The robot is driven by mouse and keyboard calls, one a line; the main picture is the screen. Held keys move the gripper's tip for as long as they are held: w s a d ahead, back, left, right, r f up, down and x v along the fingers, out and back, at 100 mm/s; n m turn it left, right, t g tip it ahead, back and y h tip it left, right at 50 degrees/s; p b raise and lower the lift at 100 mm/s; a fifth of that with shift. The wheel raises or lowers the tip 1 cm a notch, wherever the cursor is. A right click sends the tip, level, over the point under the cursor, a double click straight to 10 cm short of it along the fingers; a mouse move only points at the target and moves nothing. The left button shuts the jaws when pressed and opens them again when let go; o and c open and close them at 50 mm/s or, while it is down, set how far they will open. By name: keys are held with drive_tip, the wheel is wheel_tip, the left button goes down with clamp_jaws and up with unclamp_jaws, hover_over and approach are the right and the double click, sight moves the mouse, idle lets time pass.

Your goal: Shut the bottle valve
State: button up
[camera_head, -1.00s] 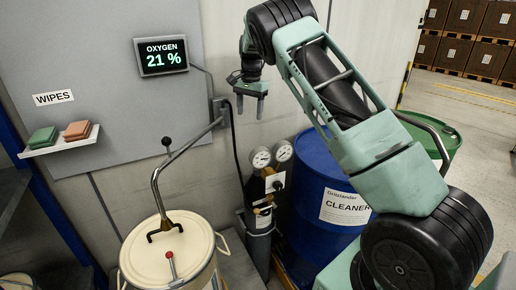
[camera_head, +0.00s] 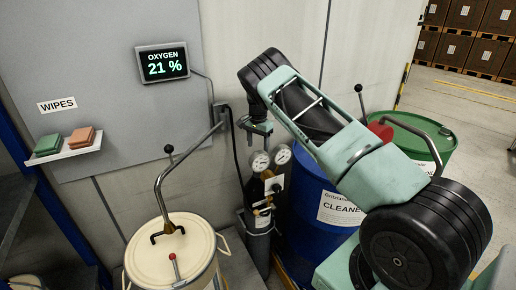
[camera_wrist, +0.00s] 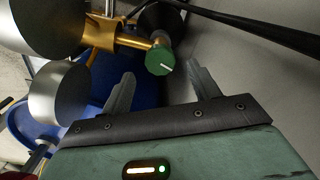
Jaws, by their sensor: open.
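The bottle valve (camera_wrist: 160,58) shows in the wrist view as a green round knob with a pale mark, on a brass stem. It sits between and just beyond the two fingertips of my gripper (camera_wrist: 160,82). The jaws are open and no finger visibly touches the knob. In the head view the dark gas bottle (camera_head: 258,246) stands against the wall with two pressure gauges (camera_head: 260,161) and brass fittings on top.
The gauge bodies (camera_wrist: 58,92) crowd the left of the wrist view. A blue drum (camera_head: 310,205) stands right of the bottle. A cream drum (camera_head: 185,240) with a curved pump pipe is at left. A dark cable (camera_wrist: 255,28) crosses near the wall. An oxygen display (camera_head: 162,63) hangs above.

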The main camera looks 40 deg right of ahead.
drive_tip(key=shift+f+p, duration=0.45)
drive_tip(key=shift+f, duration=1.45)
drive_tip(key=c, duration=1)
drive_tip(key=n+b, duration=0.1)
drive_tip(key=b, duration=0.2)
drive_tip(key=shift+f, duration=0.3)
drive_tip(key=shift+r+n+b, duration=0.2)
drive_tip(key=shift+n+b, duration=0.8)
drive_tip(key=shift+n, duration=0.2)
drive_tip(key=shift+o, duration=0.2)
drive_tip(key=shift+r, duration=0.15)
